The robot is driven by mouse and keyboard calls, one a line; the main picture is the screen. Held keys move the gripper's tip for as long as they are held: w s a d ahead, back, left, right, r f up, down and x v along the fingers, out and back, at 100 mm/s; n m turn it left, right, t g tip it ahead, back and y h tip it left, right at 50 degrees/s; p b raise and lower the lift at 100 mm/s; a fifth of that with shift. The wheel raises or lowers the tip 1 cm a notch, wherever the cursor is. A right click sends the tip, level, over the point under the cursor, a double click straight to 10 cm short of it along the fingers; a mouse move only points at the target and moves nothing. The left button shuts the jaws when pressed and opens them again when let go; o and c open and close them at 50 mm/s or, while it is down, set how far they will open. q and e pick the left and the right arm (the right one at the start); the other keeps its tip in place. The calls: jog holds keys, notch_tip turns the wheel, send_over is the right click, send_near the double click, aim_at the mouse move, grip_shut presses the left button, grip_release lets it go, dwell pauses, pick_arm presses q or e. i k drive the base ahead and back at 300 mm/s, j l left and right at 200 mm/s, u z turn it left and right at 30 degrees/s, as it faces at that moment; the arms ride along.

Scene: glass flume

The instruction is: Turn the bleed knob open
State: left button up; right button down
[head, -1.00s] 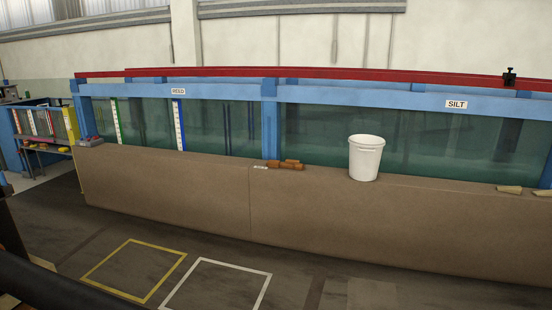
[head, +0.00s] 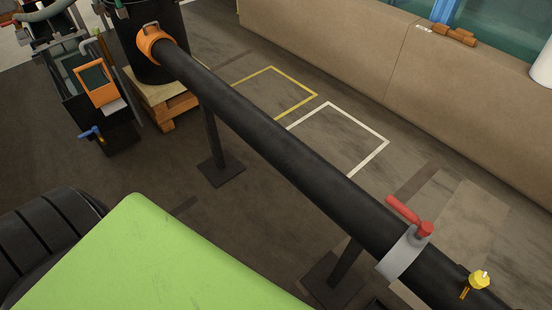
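A small yellow knob (head: 480,279) stands on top of a black pipe (head: 280,150) at the lower right of the head view. It looks like the bleed knob, and a small yellow mark lies on the pipe just left of it. Its turned position cannot be told at this size. A red lever handle (head: 408,214) sits on a grey collar (head: 402,254) around the pipe, up and left of the knob. Neither of my grippers is in view.
The pipe runs diagonally on dark floor stands (head: 220,168) to an orange collar (head: 152,45) by a black drum on a wooden pallet (head: 172,110). Yellow and white floor outlines (head: 385,143) lie behind it. The flume's brown base wall (head: 370,60) bounds the far side.

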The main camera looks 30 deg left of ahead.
aim_at(478, 281)
jog(key=z, duration=1)
